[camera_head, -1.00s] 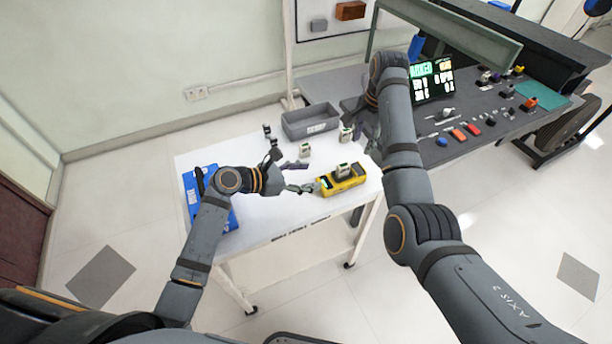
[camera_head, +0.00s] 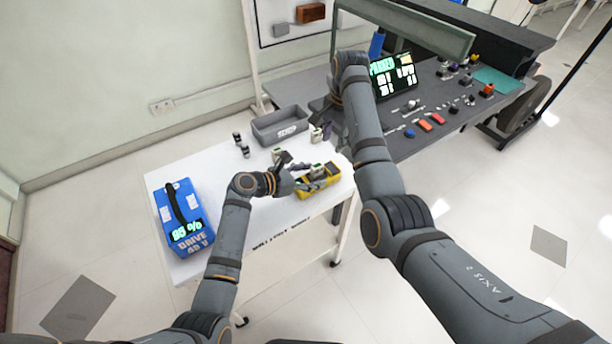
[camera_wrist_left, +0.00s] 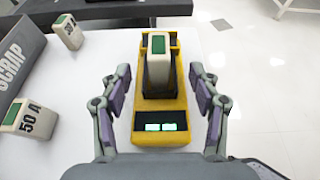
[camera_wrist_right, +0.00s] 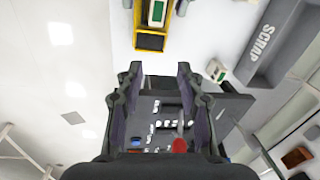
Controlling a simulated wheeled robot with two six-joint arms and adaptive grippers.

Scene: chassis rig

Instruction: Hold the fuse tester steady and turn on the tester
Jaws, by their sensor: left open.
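The yellow fuse tester (camera_head: 322,186) lies on the white table near its right end. In the left wrist view the tester (camera_wrist_left: 160,105) points straight away from me, with a green-topped fuse (camera_wrist_left: 158,68) standing upright in it and green lit marks on its dark display (camera_wrist_left: 160,127). My left gripper (camera_wrist_left: 160,75) is open, its fingers on either side of the tester with gaps visible. My right gripper (camera_wrist_right: 158,72) is open and empty, apart from the tester, which shows at the top of the right wrist view (camera_wrist_right: 152,41). I cannot make out a switch on the tester.
A grey scrap bin (camera_head: 280,126) stands at the table's back, with loose fuses (camera_wrist_left: 36,118) nearby. A blue battery case (camera_head: 182,222) lies at the left end. A grey bench with a lit screen (camera_head: 393,77) and coloured parts adjoins at right.

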